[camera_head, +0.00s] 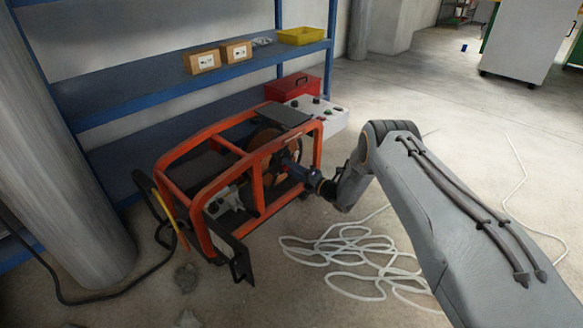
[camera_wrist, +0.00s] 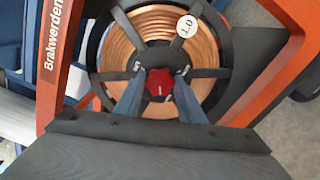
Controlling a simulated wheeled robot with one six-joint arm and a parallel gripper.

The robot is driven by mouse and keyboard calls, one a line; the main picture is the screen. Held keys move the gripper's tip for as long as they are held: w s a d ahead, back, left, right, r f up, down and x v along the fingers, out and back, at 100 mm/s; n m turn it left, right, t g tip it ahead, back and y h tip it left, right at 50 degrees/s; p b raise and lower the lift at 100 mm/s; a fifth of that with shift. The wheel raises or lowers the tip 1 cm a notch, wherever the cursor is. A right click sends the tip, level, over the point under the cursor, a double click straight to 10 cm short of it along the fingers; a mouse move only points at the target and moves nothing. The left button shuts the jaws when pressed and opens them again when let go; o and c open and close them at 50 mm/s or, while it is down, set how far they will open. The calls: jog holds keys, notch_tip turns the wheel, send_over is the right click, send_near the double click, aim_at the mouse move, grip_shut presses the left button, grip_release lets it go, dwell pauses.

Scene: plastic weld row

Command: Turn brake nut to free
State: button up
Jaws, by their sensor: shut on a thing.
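The brake nut (camera_wrist: 159,85) is a red lobed knob at the hub of a spool in the wrist view. My gripper (camera_wrist: 158,88) reaches into the spool with its two fingers on either side of the nut, shut on it. The spool (camera_wrist: 121,43) has a black spoked frame and copper-coloured wire wound behind it. In the head view my gripper (camera_head: 297,172) reaches into the orange-framed machine (camera_head: 253,158) from the right. The nut is hidden there behind the gripper and frame.
Loose white cable (camera_head: 345,250) lies coiled on the floor beside the machine. A blue shelf (camera_head: 160,95) behind holds boxes (camera_head: 236,52) and a yellow tray (camera_head: 301,36). Orange frame bars (camera_wrist: 275,25) surround the spool closely. A concrete column (camera_head: 60,160) stands left.

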jog(key=shift+s+a+f+n+p, duration=0.1)
jog(key=shift+n+p, duration=0.15)
jog(key=shift+n, duration=0.45)
jog(key=shift+s+n+p, duration=0.1)
jog(key=shift+n+p, duration=0.1)
jog(key=shift+n, duration=0.5)
jog(key=o, duration=1)
jog(key=shift+o, duration=0.2)
jog(key=shift+w, duration=0.1)
jog(key=p+v, duration=0.3)
jog(key=v, duration=0.5)
